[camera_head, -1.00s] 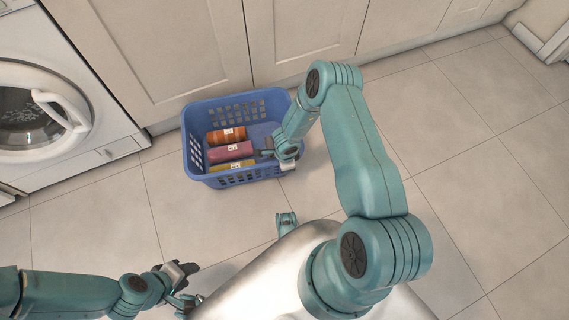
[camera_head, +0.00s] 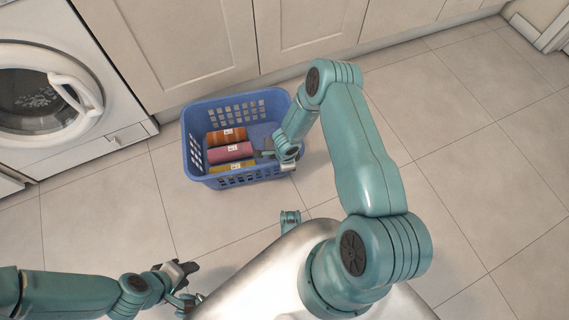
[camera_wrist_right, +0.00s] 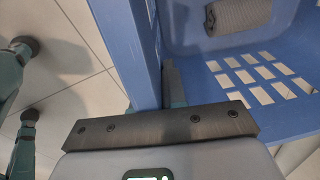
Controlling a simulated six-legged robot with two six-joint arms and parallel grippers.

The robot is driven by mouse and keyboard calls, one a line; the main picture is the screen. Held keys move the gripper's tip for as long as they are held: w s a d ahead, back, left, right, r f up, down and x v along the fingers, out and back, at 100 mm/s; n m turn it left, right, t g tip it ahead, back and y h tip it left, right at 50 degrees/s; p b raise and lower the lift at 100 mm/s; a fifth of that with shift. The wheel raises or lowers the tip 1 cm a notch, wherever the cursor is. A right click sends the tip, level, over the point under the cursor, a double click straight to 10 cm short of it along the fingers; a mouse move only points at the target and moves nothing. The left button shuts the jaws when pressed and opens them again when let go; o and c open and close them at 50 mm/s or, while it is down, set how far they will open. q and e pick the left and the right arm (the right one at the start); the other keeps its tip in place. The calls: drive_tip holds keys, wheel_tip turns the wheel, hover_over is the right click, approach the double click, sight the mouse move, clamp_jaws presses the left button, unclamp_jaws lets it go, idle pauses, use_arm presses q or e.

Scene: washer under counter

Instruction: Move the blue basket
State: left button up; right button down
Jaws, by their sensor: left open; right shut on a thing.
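The blue basket (camera_head: 191,150) stands upright, close to the cabinet doors in the head view. It holds several rolled items, among them an orange roll (camera_head: 226,136), a pink roll (camera_head: 230,152) and a yellow one (camera_head: 232,167). My right gripper (camera_head: 277,153) is at the basket's right side and shut on its wall. In the right wrist view the blue basket wall (camera_wrist_right: 138,50) runs between the fingers, and a grey roll (camera_wrist_right: 238,14) shows inside. My left gripper (camera_head: 189,282) is open and empty, low in the head view, well apart from the basket.
A white washer (camera_head: 60,90) with a round door stands at the left. Cabinet doors (camera_head: 180,45) run along the back, behind the basket. The tiled floor (camera_head: 480,150) is clear to the right, and also in front of the basket.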

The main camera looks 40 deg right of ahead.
drive_tip(key=c, duration=1.1)
unclamp_jaws()
drive_tip(key=shift+d, duration=0.1)
wheel_tip(320, 180, up, 16)
drive_tip(key=s+p, duration=0.1)
drive_tip(key=p, duration=0.6)
drive_tip(key=shift+s+a, duration=0.2)
drive_tip(key=shift+a, duration=0.2)
drive_tip(key=shift+r, duration=0.1)
